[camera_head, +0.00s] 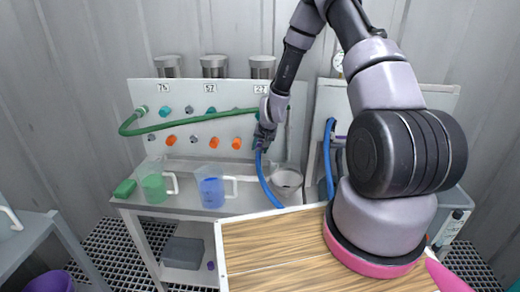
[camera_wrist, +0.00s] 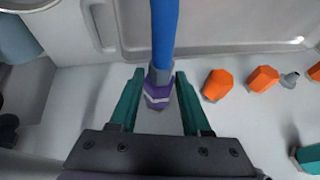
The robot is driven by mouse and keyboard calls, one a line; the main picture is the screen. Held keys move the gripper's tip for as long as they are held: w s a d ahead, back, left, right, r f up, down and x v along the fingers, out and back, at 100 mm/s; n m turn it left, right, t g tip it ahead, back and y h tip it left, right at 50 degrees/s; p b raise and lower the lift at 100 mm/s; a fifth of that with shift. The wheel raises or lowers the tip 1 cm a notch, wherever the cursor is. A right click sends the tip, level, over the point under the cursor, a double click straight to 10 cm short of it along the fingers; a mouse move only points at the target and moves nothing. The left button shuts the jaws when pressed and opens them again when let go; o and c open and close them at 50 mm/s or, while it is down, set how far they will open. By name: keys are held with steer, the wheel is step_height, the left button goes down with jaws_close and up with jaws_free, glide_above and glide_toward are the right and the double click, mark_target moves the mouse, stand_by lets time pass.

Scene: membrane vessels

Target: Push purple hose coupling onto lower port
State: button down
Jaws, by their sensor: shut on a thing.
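My gripper (camera_head: 263,138) is at the right part of the white panel (camera_head: 150,97). In the wrist view its two teal fingers (camera_wrist: 158,86) stand either side of the purple hose coupling (camera_wrist: 156,93), which has a pale stripe, and hold it. The blue hose (camera_wrist: 163,35) runs from the coupling; in the head view it hangs down from my gripper (camera_head: 263,180). The lower row of the panel shows orange fittings (camera_wrist: 217,84) beside the coupling. The port behind the coupling is hidden, so I cannot tell whether they touch.
A green hose (camera_head: 185,124) crosses the panel to near my gripper. A green-filled jug (camera_head: 154,188), a blue-filled jug (camera_head: 211,192) and a grey cup (camera_head: 287,181) stand on the bench below. A wooden-topped table (camera_head: 270,245) is in front.

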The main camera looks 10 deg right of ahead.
steer(key=shift+w+d, duration=0.1)
steer(key=shift+w, duration=0.15)
steer(key=shift+c, duration=1.4)
jaws_free()
steer(key=s+d+r, duration=0.1)
steer(key=s+r, duration=0.3)
steer(key=r, duration=0.7)
steer(key=s+r+t, duration=0.1)
steer(key=s+r, duration=0.3)
steer(key=r, duration=0.7)
steer(key=s+d+r, duration=0.1)
steer(key=s+r, duration=0.4)
steer(key=r, duration=0.6)
steer(key=s+d+r, duration=0.1)
steer(key=s+r, duration=0.5)
steer(key=s, duration=0.4)
steer(key=s+d+r+t, duration=0.1)
steer(key=s+r, duration=0.6)
steer(key=s, duration=0.3)
steer(key=shift+d+y, duration=0.15)
steer(key=shift+y, duration=0.25)
